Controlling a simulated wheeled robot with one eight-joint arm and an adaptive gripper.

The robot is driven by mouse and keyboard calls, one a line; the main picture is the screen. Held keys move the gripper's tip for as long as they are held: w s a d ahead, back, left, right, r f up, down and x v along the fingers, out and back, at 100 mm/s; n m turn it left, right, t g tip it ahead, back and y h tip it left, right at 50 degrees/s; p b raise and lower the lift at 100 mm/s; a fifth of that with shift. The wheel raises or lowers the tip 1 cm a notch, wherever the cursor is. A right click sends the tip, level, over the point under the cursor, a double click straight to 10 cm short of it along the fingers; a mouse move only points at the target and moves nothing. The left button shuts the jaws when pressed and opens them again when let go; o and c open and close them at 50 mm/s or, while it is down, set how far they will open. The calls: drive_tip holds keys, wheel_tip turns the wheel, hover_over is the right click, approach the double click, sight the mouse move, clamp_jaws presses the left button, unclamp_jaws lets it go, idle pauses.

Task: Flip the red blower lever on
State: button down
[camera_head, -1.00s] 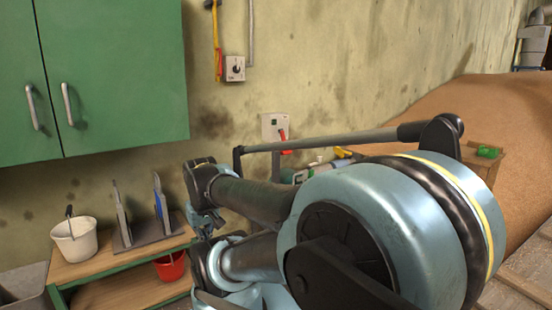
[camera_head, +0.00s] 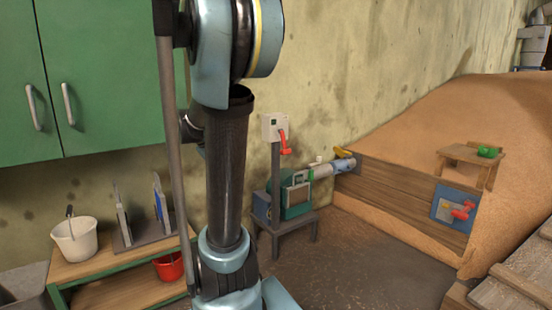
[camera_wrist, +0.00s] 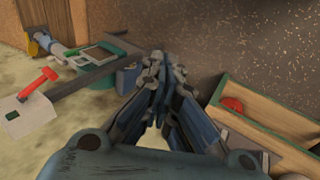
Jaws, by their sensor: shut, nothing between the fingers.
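A red lever (camera_head: 284,142) is on a white switch box (camera_head: 272,126) atop a post, above a green blower-like machine (camera_head: 293,199) on a small stand. In the head view the lever hangs down at the box's lower right. In the wrist view the red lever (camera_wrist: 38,83) and white box (camera_wrist: 20,117) are at the left, with the lever sticking up and right. My gripper (camera_wrist: 157,62) is shut and empty, to the right of the box and apart from it. In the head view my gripper cannot be made out.
A blue panel (camera_head: 440,208) with another red handle (camera_head: 463,211) is on the wooden boards at right. A low shelf (camera_head: 80,268) with a white bucket (camera_head: 75,240) and red bucket (camera_head: 170,266) stands at left. Green cabinets (camera_head: 100,70) hang above. The floor before the boards is clear.

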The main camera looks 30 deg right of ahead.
drive_tip(key=w+d+r+g+h, duration=0.1)
drive_tip(key=w+d+h, duration=0.2)
drive_tip(key=w+d, duration=0.75)
drive_tip(key=w+d+r+g+h, duration=0.1)
drive_tip(key=w+d+h, duration=0.2)
drive_tip(key=w+d, duration=0.75)
drive_tip(key=w+d+f+n+g+h, duration=0.1)
drive_tip(key=w+d+f+h, duration=0.5)
drive_tip(key=w+d+f, duration=0.6)
drive_tip(key=w+f+g, duration=0.1)
drive_tip(key=w, duration=0.2)
drive_tip(key=shift+w+g+h, duration=0.2)
drive_tip(key=shift+g+h, duration=0.1)
drive_tip(key=shift+r, duration=0.1)
drive_tip(key=d, duration=0.3)
drive_tip(key=s+d, duration=0.1)
drive_tip(key=d, duration=0.5)
drive_tip(key=shift+s+d+r, duration=0.25)
drive_tip(key=shift+d+r, duration=0.15)
